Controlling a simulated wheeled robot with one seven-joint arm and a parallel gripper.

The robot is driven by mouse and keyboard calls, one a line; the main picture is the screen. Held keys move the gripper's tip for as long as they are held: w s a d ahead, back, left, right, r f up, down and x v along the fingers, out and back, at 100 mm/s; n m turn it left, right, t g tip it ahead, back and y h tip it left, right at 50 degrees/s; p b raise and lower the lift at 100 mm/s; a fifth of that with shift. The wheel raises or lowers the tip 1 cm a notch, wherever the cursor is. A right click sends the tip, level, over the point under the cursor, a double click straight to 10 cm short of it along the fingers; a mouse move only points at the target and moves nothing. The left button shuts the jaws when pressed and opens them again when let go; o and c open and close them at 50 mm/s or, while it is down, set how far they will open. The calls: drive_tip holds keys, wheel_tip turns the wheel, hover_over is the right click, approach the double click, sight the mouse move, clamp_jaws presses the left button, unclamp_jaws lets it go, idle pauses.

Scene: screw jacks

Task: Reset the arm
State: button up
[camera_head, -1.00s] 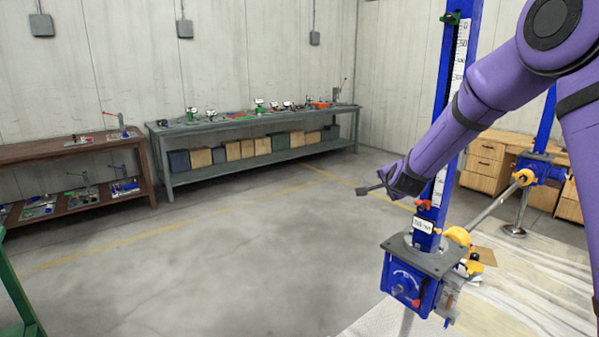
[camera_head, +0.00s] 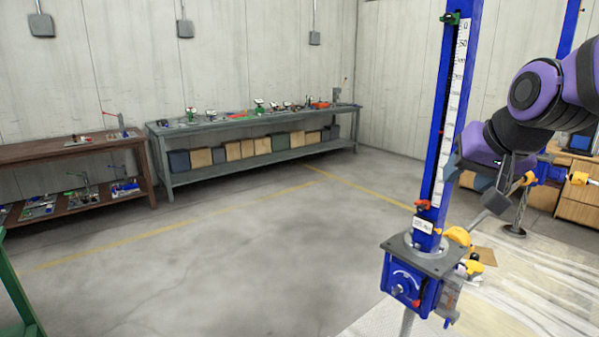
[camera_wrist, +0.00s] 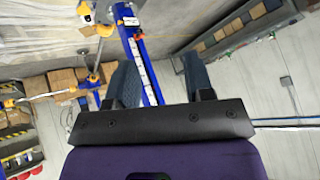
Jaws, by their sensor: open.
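My gripper (camera_head: 478,184) is open, right of the near screw jack's blue column (camera_head: 443,110) in the head view. It looks empty. In the wrist view, my gripper (camera_wrist: 160,72) has its two dark fingers spread wide. The blue column with its white scale (camera_wrist: 146,66) appears in the gap beyond them, near the left finger. The column stands upright on a blue gear housing (camera_head: 405,285). My purple arm comes in from the right edge, bent, with the wrist close to the column. I cannot tell whether a finger touches the column.
A second blue jack (camera_head: 548,170) stands behind my arm, near wooden drawers (camera_head: 562,203). A grey bench (camera_head: 255,119) and a brown bench (camera_head: 70,152) with small tools line the walls. The floor (camera_head: 220,255) between is clear. A green frame (camera_head: 18,300) is at lower left.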

drive_tip(key=s+d+f+n+g, duration=0.1)
drive_tip(key=s, duration=0.7)
drive_tip(key=s+d+f+n+g+h, duration=0.1)
drive_tip(key=s+n, duration=0.1)
drive_tip(key=s, duration=0.6)
drive_tip(key=shift+s+d+g, duration=0.3)
drive_tip(key=shift+s+d, duration=0.05)
drive_tip(key=shift+s, duration=0.05)
drive_tip(key=shift+c, duration=0.5)
drive_tip(key=shift+d, duration=0.1)
